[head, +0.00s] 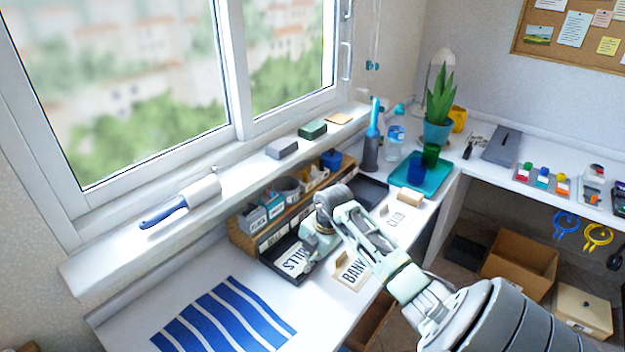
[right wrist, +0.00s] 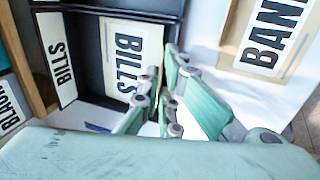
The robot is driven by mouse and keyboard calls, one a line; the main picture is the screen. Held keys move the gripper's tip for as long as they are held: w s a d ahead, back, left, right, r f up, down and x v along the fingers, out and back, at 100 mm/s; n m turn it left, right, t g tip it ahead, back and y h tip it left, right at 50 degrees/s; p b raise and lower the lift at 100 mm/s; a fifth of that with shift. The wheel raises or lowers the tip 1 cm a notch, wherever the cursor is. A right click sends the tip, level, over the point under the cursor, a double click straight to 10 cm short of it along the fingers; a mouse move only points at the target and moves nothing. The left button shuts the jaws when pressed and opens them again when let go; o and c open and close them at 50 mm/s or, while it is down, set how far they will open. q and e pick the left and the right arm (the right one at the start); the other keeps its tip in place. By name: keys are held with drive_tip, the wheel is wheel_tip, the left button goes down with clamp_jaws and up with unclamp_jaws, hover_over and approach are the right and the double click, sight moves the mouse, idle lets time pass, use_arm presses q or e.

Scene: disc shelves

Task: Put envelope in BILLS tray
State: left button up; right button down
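A white envelope marked BILLS (right wrist: 132,52) lies inside or just over the black BILLS tray (right wrist: 88,58) in the right wrist view. The envelope also shows in the head view (head: 294,261), within the tray's outline. A white BILLS label (right wrist: 58,60) is on the tray's side. My right gripper (right wrist: 158,88) has its fingers close together at the envelope's lower right edge. I cannot tell whether they pinch it. In the head view my right gripper (head: 318,232) is over the tray, hiding part of it. My left gripper is not in view.
A BANK card (head: 352,272) and a CLUB card (head: 394,219) lie on the desk right of the tray. A wooden organiser (head: 244,241) stands behind the tray against the sill. A blue striped mat (head: 228,318) lies at the front left.

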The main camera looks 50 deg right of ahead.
drive_tip(key=c, duration=1.9)
unclamp_jaws()
drive_tip(key=shift+o, duration=0.2)
